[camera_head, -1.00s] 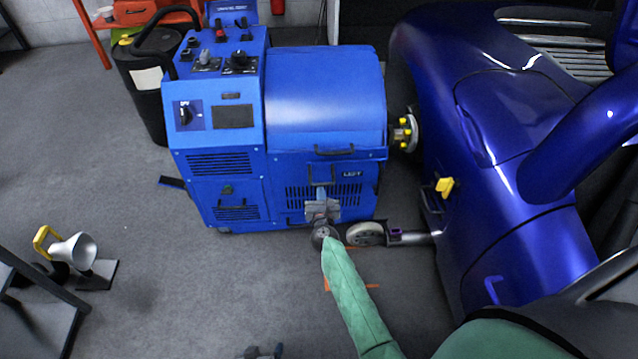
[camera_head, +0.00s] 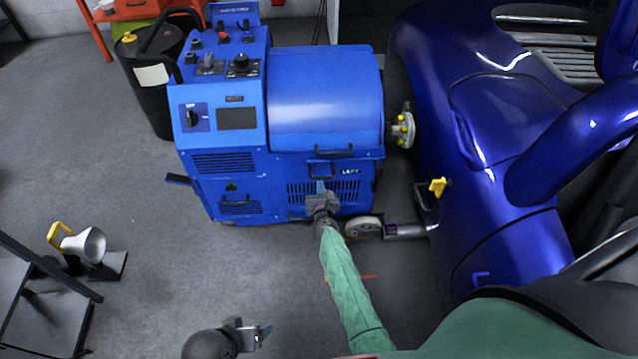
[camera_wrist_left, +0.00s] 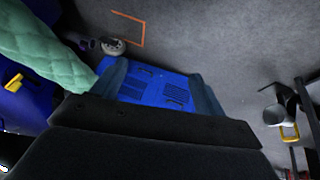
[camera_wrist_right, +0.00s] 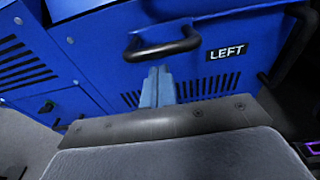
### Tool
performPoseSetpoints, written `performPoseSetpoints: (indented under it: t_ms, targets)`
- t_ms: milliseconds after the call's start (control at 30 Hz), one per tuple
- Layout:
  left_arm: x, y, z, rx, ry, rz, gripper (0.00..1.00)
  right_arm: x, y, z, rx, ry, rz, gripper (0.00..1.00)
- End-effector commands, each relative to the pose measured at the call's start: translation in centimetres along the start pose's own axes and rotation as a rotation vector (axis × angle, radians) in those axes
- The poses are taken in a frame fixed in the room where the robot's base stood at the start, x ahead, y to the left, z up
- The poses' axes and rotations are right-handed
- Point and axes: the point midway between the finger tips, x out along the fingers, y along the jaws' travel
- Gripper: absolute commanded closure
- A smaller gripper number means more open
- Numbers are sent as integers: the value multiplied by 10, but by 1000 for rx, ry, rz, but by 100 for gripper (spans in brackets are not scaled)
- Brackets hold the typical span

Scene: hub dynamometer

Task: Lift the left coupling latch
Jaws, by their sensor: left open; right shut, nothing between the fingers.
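The blue machine (camera_head: 325,95) carries a LEFT label (camera_head: 350,171) on its front; the label also shows in the right wrist view (camera_wrist_right: 224,53). A black bar handle (camera_wrist_right: 165,48) sticks out beside the label. I cannot tell for sure which part is the latch. My right gripper (camera_head: 321,187) is shut and empty in front of this panel. In the right wrist view its fingertips (camera_wrist_right: 158,72) are just below the handle; contact cannot be told. My left gripper (camera_head: 262,332) is open and empty, low in the head view, away from the machine.
A yellow hub coupling (camera_head: 404,130) sits between the machine and the blue car (camera_head: 510,120). A yellow-handled part (camera_head: 438,187) is by the car, near a grey wheel (camera_head: 363,227). A funnel-like part (camera_head: 85,245) stands at left.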

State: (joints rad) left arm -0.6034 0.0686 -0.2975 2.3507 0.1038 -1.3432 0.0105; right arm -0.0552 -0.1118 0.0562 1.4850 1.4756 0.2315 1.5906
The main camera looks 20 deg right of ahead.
Motion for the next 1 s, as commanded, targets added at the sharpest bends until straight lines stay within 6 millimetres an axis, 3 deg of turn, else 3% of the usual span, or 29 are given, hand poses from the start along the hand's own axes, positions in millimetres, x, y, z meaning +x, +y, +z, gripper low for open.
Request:
performPoseSetpoints:
  t_ms: [1000]
  targets:
    - [-26, -9, -1, -7, -45, -31, 27, -2, 0, 21, 1, -5, 0, 100]
